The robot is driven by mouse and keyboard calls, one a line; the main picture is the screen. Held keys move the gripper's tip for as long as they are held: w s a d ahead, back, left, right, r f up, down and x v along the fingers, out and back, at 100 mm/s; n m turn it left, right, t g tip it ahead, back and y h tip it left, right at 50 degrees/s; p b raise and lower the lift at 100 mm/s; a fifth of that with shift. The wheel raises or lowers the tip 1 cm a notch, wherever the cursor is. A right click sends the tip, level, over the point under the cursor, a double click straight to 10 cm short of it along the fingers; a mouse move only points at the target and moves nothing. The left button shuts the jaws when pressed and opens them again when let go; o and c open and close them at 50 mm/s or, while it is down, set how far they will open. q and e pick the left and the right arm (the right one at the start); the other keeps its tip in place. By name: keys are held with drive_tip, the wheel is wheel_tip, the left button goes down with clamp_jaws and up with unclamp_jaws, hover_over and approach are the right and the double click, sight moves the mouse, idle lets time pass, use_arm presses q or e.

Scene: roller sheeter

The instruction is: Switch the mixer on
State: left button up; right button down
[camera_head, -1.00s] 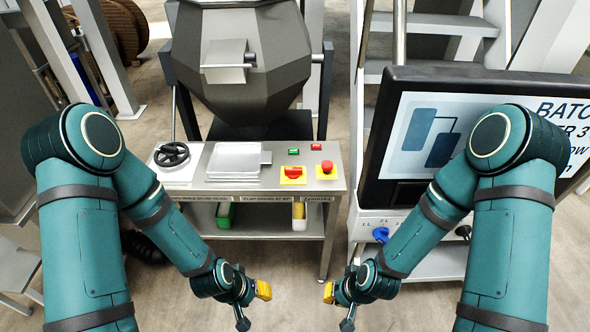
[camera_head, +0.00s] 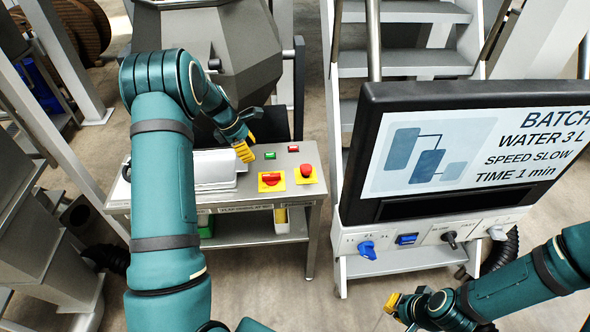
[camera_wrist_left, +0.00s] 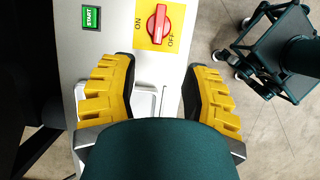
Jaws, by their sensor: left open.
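The mixer (camera_head: 250,45) is a grey faceted drum behind a steel control table (camera_head: 312,205). A red rotary switch (camera_head: 271,179) on a yellow plate sits on the table. In the left wrist view the switch (camera_wrist_left: 159,22) has its handle along the picture's vertical, between ON at left and OFF at right; I cannot tell its setting. A green START button (camera_wrist_left: 91,17) is left of it. My left gripper (camera_head: 244,150) is open and empty above the table, behind and left of the switch; its fingers (camera_wrist_left: 158,68) also show. My right gripper (camera_head: 400,304) is low at right.
A red mushroom button (camera_head: 306,171) is right of the switch; a red button (camera_head: 293,149) is behind. A silver lid (camera_head: 214,170) lies left. A screen (camera_head: 450,150) reading "SPEED SLOW" stands right, with knobs below.

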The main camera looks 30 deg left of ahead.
sight(269, 175)
use_arm(q)
drive_tip(key=b+x, duration=0.1)
drive_tip(key=x, duration=1.2)
drive_tip(key=shift+w+d+f, duration=0.1)
drive_tip(key=shift+w+f, duration=0.05)
drive_tip(key=shift+f, duration=0.05)
drive_tip(key=shift+o, duration=0.3)
clamp_jaws()
